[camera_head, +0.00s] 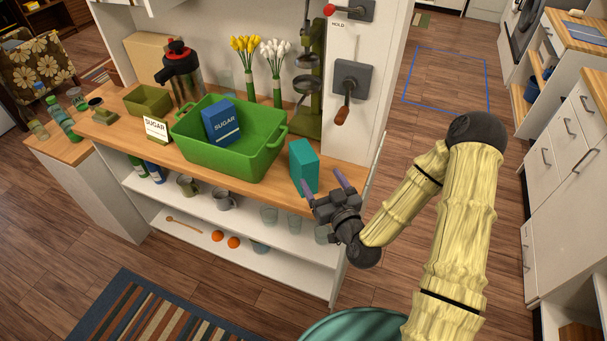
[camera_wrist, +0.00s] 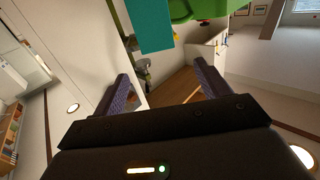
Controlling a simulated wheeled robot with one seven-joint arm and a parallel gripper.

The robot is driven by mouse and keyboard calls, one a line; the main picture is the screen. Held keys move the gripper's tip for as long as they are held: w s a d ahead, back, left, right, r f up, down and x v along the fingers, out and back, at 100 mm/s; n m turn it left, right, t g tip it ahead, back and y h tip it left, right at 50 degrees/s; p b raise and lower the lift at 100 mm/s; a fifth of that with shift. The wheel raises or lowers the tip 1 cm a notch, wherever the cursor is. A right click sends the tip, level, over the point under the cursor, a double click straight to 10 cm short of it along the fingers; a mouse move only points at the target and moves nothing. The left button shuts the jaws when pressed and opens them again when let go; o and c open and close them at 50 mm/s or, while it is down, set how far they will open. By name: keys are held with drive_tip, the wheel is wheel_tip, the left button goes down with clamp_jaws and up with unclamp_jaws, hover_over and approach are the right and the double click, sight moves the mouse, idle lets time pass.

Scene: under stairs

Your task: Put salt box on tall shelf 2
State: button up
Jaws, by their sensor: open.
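A plain teal box (camera_head: 303,167) stands upright near the right end of the wooden counter; no label shows on it, so I cannot tell whether it is the salt box. It also shows at the top of the wrist view (camera_wrist: 152,25). My gripper (camera_head: 324,183) is open and empty, its purple fingers apart, just in front of the teal box. In the wrist view my gripper (camera_wrist: 161,76) has the teal box beyond its fingertips, not between them. I cannot tell which place is tall shelf 2.
A white lower shelf (camera_head: 190,238) holds cups and oranges. A wall crank (camera_head: 347,95) is at right.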

sight(303, 151)
drive_tip(key=p+x, duration=0.2)
drive_tip(key=x, duration=0.5)
drive_tip(key=shift+w+a+r, duration=0.1)
drive_tip(key=shift+w+a, duration=0.05)
drive_tip(key=shift+w, duration=0.05)
drive_tip(key=shift+w+a, duration=0.15)
drive_tip(key=shift+w, duration=0.05)
drive_tip(key=p+x, duration=0.1)
drive_tip(key=x, duration=0.1)
drive_tip(key=f+p+x, duration=0.1)
drive_tip(key=p+x, duration=0.1)
drive_tip(key=x, duration=0.1)
drive_tip(key=shift+w+f, duration=0.15)
drive_tip(key=shift+w, duration=0.1)
drive_tip(key=shift+s+d, duration=0.1)
drive_tip(key=shift+d, duration=0.1)
drive_tip(key=shift+a, duration=0.1)
